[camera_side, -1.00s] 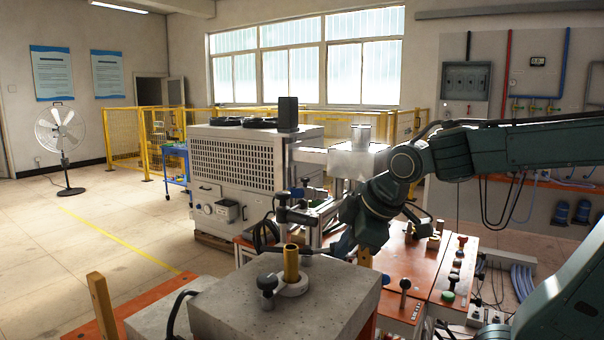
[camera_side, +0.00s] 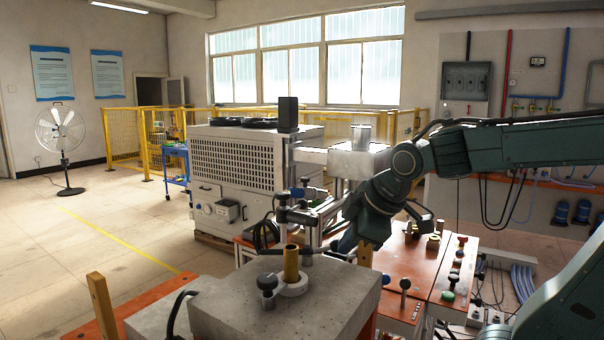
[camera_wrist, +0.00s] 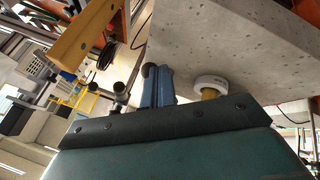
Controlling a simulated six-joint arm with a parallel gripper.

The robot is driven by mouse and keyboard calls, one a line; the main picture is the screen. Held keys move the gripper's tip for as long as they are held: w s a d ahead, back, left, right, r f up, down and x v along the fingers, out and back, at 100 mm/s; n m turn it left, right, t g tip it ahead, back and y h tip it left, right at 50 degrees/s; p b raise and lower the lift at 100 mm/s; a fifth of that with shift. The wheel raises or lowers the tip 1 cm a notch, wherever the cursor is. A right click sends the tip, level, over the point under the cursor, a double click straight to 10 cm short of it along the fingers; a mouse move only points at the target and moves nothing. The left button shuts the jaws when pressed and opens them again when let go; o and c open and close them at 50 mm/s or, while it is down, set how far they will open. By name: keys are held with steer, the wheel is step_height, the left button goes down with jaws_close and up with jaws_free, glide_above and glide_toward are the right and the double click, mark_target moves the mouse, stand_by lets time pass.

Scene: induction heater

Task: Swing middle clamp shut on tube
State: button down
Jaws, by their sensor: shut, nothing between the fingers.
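A brass tube (camera_side: 291,263) stands upright in a pale collar on the grey block in the side view. It also shows in the wrist view (camera_wrist: 211,94), partly behind my gripper body. A dark-knobbed clamp (camera_side: 267,285) stands just left of the tube. Which clamp is the middle one I cannot tell. My gripper (camera_side: 322,251) is right of and behind the tube in the side view, pointing left, partly hidden by my wrist. In the wrist view its blue fingers (camera_wrist: 157,86) are together and empty, apart from the tube.
The grey block (camera_side: 330,295) fills the front centre. A brass-coloured post (camera_side: 101,305) stands at front left. More clamp hardware (camera_side: 296,207) stands behind the tube. The orange bench (camera_side: 410,260) on the right carries several knobs and fittings. Open floor lies to the left.

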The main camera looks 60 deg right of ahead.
steer(key=shift+w+d, duration=0.2)
steer(key=shift+d, duration=0.75)
steer(key=w+d+n+y, duration=0.4)
steer(key=w+n+y, duration=0.1)
steer(key=n, duration=0.3)
steer(key=shift+d+n+g, duration=0.15)
steer(key=shift+n+g, duration=0.15)
steer(key=shift+n, duration=0.1)
steer(key=shift+d, duration=0.1)
stand_by(0.5)
steer(key=v, duration=1.2)
stand_by(0.5)
steer(key=shift+s, duration=0.1)
steer(key=shift+a, duration=0.25)
stand_by(0.6)
